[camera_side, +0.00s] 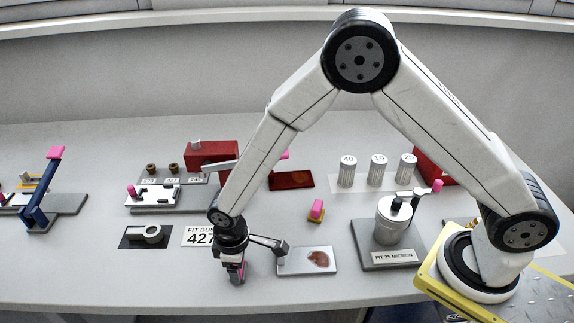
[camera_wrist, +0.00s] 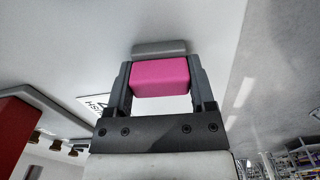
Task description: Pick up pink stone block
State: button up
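The pink block (camera_wrist: 160,78) sits between the two fingers of my gripper (camera_wrist: 161,92) in the wrist view, with a finger against each side. A flat grey piece (camera_wrist: 159,47) shows just beyond its far edge; I cannot tell whether it is joined to the block. In the side view my gripper (camera_side: 238,274) points down low over the front of the grey table, and only a little pink shows between its fingers. I cannot tell whether the block touches the table.
A white plate with a brown patch (camera_side: 318,259) lies right of my gripper. A pink-topped yellow piece (camera_side: 316,210) and a grey canister (camera_side: 393,222) stand farther right.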

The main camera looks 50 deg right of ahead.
jog(key=c, duration=0.4)
jog(key=shift+o, duration=0.2)
jog(key=shift+r, duration=0.1)
jog(key=shift+r, duration=1.5)
jog(key=s+d+r, duration=0.2)
jog(key=s+r, duration=0.3)
jog(key=s, duration=0.1)
jog(key=s+d+r, duration=0.3)
jog(key=s+r, duration=0.1)
jog(key=s, duration=0.3)
jog(key=shift+d+r, duration=0.3)
jog(key=shift+r, duration=0.1)
